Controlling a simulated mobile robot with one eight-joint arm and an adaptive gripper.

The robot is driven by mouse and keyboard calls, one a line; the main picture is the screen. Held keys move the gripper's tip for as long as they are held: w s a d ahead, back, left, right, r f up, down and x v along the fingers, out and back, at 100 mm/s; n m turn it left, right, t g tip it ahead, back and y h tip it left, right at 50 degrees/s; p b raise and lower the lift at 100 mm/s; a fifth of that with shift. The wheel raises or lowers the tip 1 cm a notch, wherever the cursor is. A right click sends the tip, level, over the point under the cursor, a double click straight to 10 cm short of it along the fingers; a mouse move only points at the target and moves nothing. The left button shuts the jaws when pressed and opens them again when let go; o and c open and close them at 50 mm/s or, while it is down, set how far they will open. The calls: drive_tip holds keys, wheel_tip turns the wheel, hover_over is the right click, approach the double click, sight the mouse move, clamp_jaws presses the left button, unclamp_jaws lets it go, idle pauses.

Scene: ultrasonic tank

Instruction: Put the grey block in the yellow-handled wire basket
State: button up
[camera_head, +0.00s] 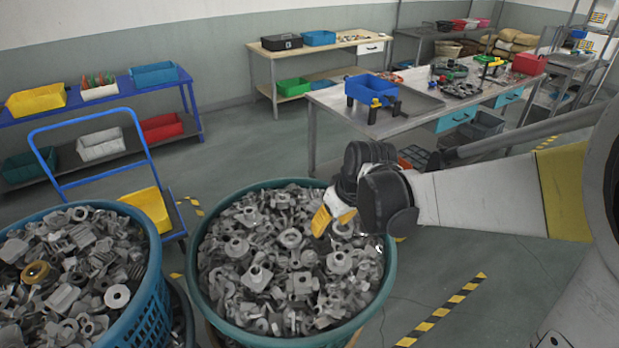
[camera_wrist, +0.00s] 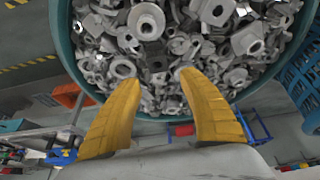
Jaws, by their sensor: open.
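My gripper (camera_head: 331,216) is over the middle basket (camera_head: 203,278), a round teal tub heaped with grey metal parts. Its two yellow fingers point down at the heap. In the wrist view the gripper (camera_wrist: 153,73) is open with nothing between the fingertips, and grey parts lie beyond them. Many grey pieces look alike, so I cannot tell which is the grey block.
A second teal basket (camera_head: 152,283) of grey parts stands at left. A blue trolley (camera_head: 92,120) is behind it. A metal workbench (camera_head: 420,103) holds a blue bin (camera_head: 370,85) and a red box (camera_head: 529,64). Open floor lies right of the middle basket.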

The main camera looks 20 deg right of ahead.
sight(322, 238)
drive_tip(key=b+x, duration=0.1)
drive_tip(key=x, duration=0.2)
drive_tip(key=b+x, duration=0.1)
drive_tip(key=x, duration=0.3)
drive_tip(key=b+x, duration=0.1)
drive_tip(key=x, duration=0.3)
drive_tip(key=shift+d+f, duration=0.1)
drive_tip(key=shift+d, duration=0.2)
clamp_jaws()
